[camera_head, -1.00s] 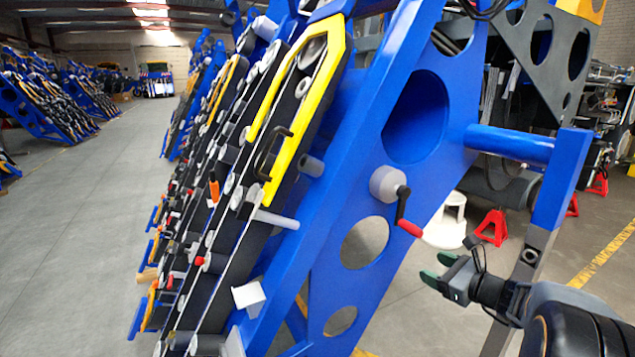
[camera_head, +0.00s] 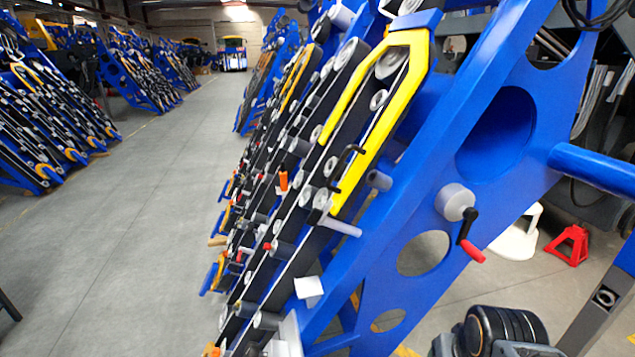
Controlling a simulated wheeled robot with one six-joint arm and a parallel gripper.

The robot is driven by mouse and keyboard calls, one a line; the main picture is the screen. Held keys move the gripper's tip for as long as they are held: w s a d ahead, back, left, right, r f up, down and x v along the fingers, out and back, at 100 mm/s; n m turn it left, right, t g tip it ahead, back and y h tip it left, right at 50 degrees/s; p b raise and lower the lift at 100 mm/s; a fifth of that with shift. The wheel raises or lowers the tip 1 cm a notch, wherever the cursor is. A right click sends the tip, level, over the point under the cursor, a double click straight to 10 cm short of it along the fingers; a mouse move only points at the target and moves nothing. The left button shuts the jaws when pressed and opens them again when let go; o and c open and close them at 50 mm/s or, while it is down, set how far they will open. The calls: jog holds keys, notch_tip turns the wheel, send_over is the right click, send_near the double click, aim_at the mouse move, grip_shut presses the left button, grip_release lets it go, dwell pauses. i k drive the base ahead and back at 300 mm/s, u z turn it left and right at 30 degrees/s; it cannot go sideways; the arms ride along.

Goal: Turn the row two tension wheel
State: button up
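A grey round wheel (camera_head: 455,202) sits on the side of the blue sloping frame (camera_head: 412,190). A black crank (camera_head: 467,225) with a red grip (camera_head: 472,250) comes off it and points down to the right. No row label shows, so I cannot tell from the picture which row this wheel serves. Part of my arm shows at the bottom edge, below and right of the crank, apart from it. My gripper's fingertips are out of the picture.
Sloping rows of belts and rollers with a yellow guide (camera_head: 408,85) stand left of the wheel. A red jack stand (camera_head: 568,246) and a white stool (camera_head: 517,235) stand behind at right. The grey floor aisle (camera_head: 150,180) at left is clear.

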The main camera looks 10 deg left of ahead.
aim_at(249, 229)
jog(key=z, duration=2.45)
jog(key=k, duration=2.5)
jog(key=u, duration=2.35)
